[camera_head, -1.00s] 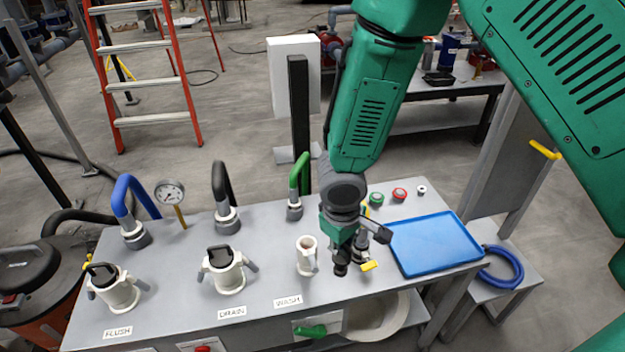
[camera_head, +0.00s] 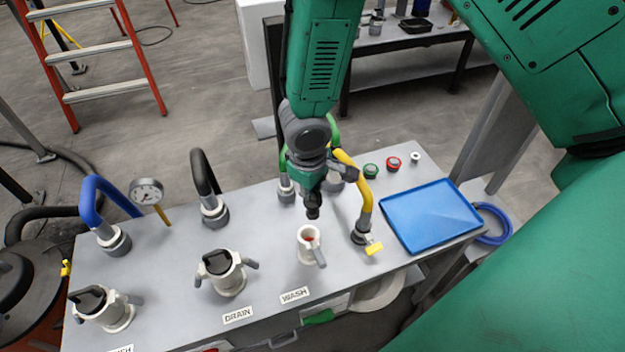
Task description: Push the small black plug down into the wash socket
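The wash socket (camera_head: 308,253) is a white upright cup with a grey side lever, standing behind the WASH label. Its mouth shows a reddish inside. My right gripper (camera_head: 313,210) points down just above and behind the socket mouth, apart from it. Its dark fingertips are together in a narrow tip. I cannot make out a separate small black plug between them or in the socket. The drain socket (camera_head: 230,281) and the flush socket (camera_head: 119,317) each have a black piece in the mouth. My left gripper is not in view.
A yellow hose (camera_head: 362,185) stands close right of the gripper. A green hose (camera_head: 284,168) is behind it. A blue tray (camera_head: 430,215) lies at the right of the grey bench. Black hose (camera_head: 205,172), blue hose (camera_head: 93,200) and a gauge (camera_head: 147,192) stand to the left.

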